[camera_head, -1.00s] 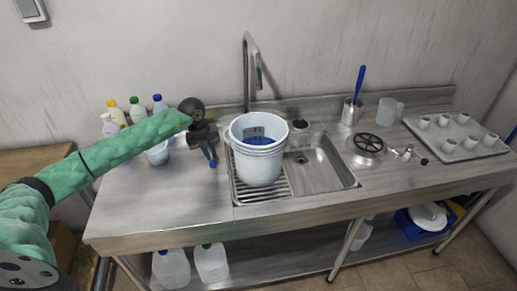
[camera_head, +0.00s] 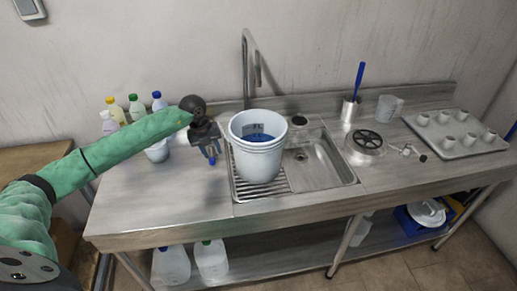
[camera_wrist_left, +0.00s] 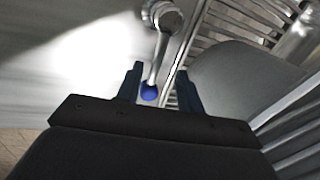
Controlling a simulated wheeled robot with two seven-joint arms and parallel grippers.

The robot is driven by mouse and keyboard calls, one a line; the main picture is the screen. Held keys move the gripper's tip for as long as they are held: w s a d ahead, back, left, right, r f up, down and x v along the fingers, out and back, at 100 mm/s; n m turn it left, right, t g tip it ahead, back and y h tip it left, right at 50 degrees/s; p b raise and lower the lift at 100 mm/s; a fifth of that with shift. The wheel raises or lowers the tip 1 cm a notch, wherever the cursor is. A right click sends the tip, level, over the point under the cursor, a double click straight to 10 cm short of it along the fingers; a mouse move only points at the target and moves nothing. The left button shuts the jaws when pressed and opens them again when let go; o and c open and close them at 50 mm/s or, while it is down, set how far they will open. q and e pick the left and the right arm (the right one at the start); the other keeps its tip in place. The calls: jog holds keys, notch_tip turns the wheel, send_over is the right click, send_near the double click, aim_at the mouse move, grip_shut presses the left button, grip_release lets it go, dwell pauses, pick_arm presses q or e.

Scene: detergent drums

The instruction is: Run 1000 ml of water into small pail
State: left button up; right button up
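The white pail (camera_head: 258,162) stands upright on the ribbed left part of the sink, with a marked scale panel and blue showing inside. I cannot tell whether the blue is water. The tall tap (camera_head: 246,70) rises behind it, its spout end above the pail's far side. My left gripper (camera_head: 211,156) is just left of the pail, pointing down. In the left wrist view its fingers (camera_wrist_left: 161,88) are apart, with a metal lever (camera_wrist_left: 157,62) with a blue tip (camera_wrist_left: 149,92) between them and gaps beside it. My right gripper is out of view.
Several bottles (camera_head: 137,108) and a white cup (camera_head: 157,152) stand left behind my arm. The sink basin (camera_head: 318,162) is empty. Right of it are a steel holder with a blue-handled tool (camera_head: 349,110), a clear jug (camera_head: 388,108) and a tray of cups (camera_head: 446,148).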

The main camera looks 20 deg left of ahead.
pick_arm(q)
jog(key=shift+a, duration=0.1)
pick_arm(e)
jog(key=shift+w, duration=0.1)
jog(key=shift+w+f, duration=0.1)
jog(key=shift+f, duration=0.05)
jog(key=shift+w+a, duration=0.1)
pick_arm(q)
jog(key=shift+o, duration=0.2)
jog(key=o, duration=0.3)
jog(key=shift+o, duration=0.2)
jog(key=shift+s+a+r+p, duration=0.15)
jog(key=shift+r+p, duration=0.25)
jog(key=shift+r, duration=1.8)
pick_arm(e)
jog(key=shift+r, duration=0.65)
